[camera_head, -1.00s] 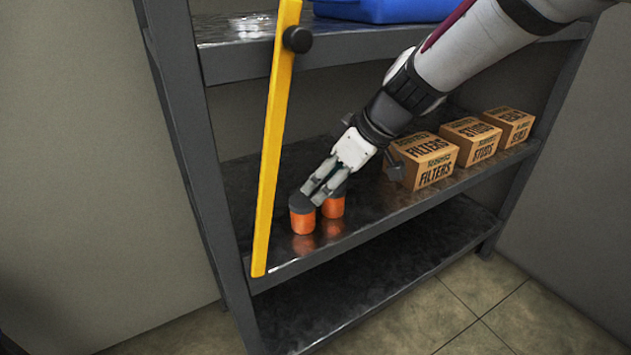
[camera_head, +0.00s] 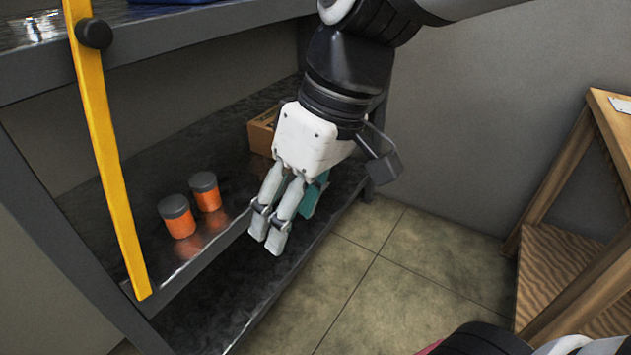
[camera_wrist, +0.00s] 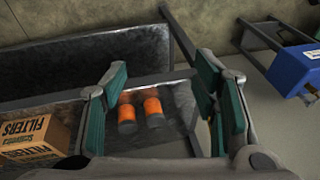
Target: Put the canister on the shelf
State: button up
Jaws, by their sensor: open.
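Two orange canisters with dark grey lids stand upright side by side on the middle metal shelf (camera_head: 150,160). The front canister (camera_head: 180,222) is nearer the shelf's front edge, and the other canister (camera_head: 207,196) is just behind and to its right. Both also show in the wrist view (camera_wrist: 127,112), (camera_wrist: 153,108), between the fingers but farther off. My gripper (camera_head: 268,236) is empty and points down in front of the shelf edge, right of the canisters and apart from them. In the wrist view the teal-padded fingers (camera_wrist: 170,95) are spread wide.
A cardboard filters box (camera_wrist: 30,138) is on the shelf, mostly hidden behind my gripper in the head view. A yellow bar (camera_head: 105,150) slants down at the shelf's left. A wooden table (camera_head: 590,220) stands at the right, with open tiled floor (camera_head: 400,265) between.

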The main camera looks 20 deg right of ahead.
jog(key=s+d+f+m+h, duration=0.1)
jog(key=s+d+m, duration=0.2)
jog(key=s, duration=0.4)
jog(key=s+d+f+m+g+h, duration=0.1)
jog(key=s+d+m+h, duration=0.1)
jog(key=s+d, duration=0.3)
jog(key=shift+s+f+m, duration=0.2)
jog(key=shift+s+m, duration=0.5)
jog(key=shift+s, duration=0.35)
notch_tip(320, 180, up, 32)
jog(key=t+p, duration=0.4)
jog(key=p, duration=2.6)
jog(key=shift+d, duration=0.25)
